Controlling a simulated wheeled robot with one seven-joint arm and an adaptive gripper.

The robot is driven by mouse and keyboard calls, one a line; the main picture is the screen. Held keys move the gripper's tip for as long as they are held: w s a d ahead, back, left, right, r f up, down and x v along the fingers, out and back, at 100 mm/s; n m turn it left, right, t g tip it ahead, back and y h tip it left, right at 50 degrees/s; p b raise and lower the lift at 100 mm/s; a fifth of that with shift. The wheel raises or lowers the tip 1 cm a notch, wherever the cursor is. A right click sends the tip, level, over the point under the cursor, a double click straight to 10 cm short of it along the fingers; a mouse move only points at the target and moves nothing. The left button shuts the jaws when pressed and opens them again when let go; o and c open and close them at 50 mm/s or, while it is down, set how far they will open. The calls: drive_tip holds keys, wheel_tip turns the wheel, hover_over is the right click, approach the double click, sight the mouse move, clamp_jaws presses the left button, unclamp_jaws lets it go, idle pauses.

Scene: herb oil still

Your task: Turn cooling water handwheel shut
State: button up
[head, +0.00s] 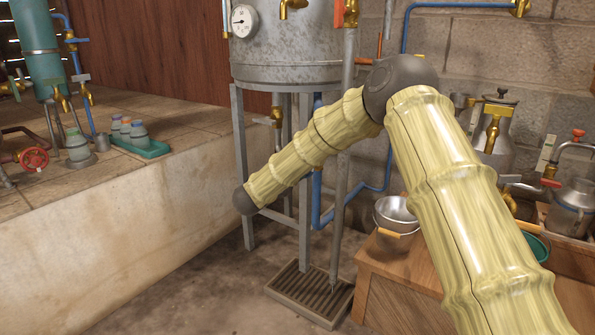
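A red handwheel (33,159) sits on a valve at the far left, on the raised tiled ledge. Its face is turned towards me. I cannot tell from its look how far it is turned, or whether it is the cooling water one. My arm comes up from the lower right, bends at a dark joint and reaches down and left to a second dark joint in front of the tank's legs. My gripper does not show beyond that joint. No part of my arm touches the handwheel.
A teal cylinder (38,55) with blue pipes (83,85) stands behind the handwheel. A green tray (141,147) of small jars is right of it. A grey tank (285,45) on legs stands mid-view above a floor grate (310,294). A wooden bench (385,275) holds a metal bowl (393,210).

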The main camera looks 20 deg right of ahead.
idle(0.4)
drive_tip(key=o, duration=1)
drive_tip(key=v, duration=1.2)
